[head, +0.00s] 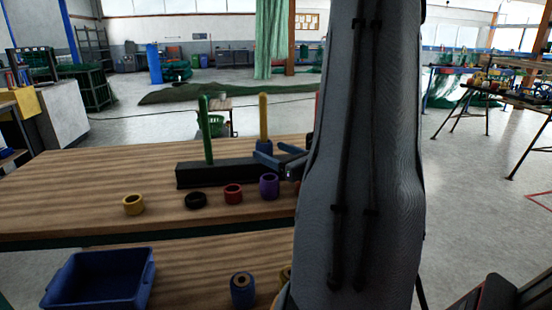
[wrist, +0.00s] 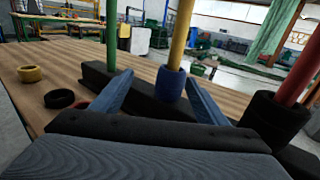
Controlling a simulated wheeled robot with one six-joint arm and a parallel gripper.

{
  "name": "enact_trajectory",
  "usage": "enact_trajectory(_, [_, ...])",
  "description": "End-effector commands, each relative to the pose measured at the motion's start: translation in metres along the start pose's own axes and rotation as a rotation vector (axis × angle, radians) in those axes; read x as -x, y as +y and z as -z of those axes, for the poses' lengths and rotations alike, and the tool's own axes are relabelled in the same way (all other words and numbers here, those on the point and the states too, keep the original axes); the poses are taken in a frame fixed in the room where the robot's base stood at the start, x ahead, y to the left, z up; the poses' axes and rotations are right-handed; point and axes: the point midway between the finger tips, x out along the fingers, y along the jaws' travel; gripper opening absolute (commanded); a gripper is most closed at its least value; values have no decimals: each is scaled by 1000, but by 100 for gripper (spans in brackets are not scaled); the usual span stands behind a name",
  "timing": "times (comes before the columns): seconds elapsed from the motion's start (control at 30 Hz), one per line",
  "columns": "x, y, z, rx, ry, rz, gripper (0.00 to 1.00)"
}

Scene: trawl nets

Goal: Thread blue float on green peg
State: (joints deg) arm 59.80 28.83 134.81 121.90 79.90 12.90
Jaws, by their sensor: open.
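The green peg (head: 207,132) stands upright at the left of a black base, with no float visible on it; it also shows in the wrist view (wrist: 111,35). A blue float (wrist: 170,84) is around the lower part of the yellow peg (wrist: 182,35). My gripper (wrist: 158,76) is open, with its blue fingers to the left and right of that float; contact cannot be told. In the head view my gripper (head: 268,151) is low by the yellow peg, and my arm hides much of the right side. Another blue float (head: 242,291) sits lower, in front of the table.
The black base (head: 215,174) lies along the table (head: 80,190). A red peg (wrist: 300,62) carries black float material (wrist: 275,118). Yellow (head: 133,204), black (head: 195,200), red (head: 233,193) and purple (head: 269,186) floats lie in front. A blue bin (head: 100,277) is lower left.

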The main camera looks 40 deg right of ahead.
Motion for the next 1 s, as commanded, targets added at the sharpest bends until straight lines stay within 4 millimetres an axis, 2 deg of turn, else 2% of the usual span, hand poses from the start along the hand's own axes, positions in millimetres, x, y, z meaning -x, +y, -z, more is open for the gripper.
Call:
enact_trajectory(0.13, [9, -23, 9, -15, -16, 77, 68])
enact_trajectory(0.33, [3, -30, 10, -18, -21, 96, 68])
enact_trajectory(0.47, [-15, -30, 9, -17, -22, 93, 68])
enact_trajectory(0.8, [-75, -36, 8, -16, -22, 92, 68])
enact_trajectory(1.0, [-98, -38, 8, -18, -22, 94, 68])
